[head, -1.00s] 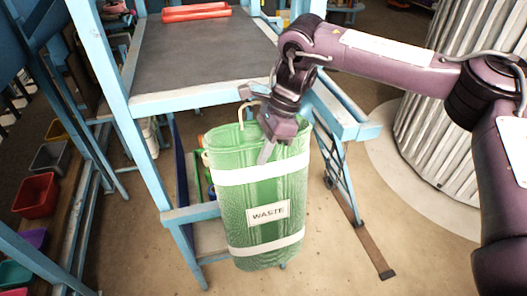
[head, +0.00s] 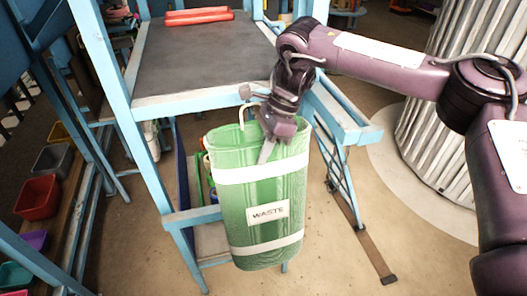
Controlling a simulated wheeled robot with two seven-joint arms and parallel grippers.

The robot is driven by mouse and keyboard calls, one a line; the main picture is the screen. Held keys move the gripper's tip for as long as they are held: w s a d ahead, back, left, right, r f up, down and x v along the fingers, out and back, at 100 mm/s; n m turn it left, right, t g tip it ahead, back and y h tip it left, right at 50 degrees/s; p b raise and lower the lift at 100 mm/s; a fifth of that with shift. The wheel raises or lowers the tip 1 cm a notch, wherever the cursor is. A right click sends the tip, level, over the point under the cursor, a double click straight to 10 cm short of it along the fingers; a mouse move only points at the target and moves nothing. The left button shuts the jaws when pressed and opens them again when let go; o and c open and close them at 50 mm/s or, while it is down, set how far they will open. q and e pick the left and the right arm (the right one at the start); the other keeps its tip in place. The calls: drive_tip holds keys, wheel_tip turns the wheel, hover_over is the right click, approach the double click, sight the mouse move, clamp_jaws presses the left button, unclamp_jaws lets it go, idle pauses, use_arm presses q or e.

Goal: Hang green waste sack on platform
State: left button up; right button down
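The green waste sack (head: 262,197) has white bands and a WASTE label. It is upright in front of the platform (head: 205,55), a dark-topped, light-blue-framed stand, with its rim just below the front edge. A cream hook (head: 243,115) rises from the sack's left rim in front of that edge; I cannot tell whether it rests on anything. My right gripper (head: 268,146) reaches down at the sack's rim and appears shut on the sack. One grey finger shows against the green; the other is hidden. My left gripper is not in view.
Red rolls (head: 197,15) lie at the platform's back. The blue frame's upright and side rail flank the sack. Coloured bins, including a red bin (head: 38,196), stand at left. A ribbed grey cylinder (head: 440,110) stands at right. The floor right of the sack is mostly clear.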

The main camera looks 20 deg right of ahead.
drive_tip(key=shift+w+f, duration=0.2)
drive_tip(key=shift+f, duration=0.2)
idle(0.6)
drive_tip(key=c, duration=1.5)
unclamp_jaws()
drive_tip(key=shift+c, duration=0.2)
drive_tip(key=shift+r, duration=0.1)
drive_tip(key=v, duration=0.8)
drive_tip(key=shift+r, duration=0.35)
drive_tip(key=shift+d, duration=0.15)
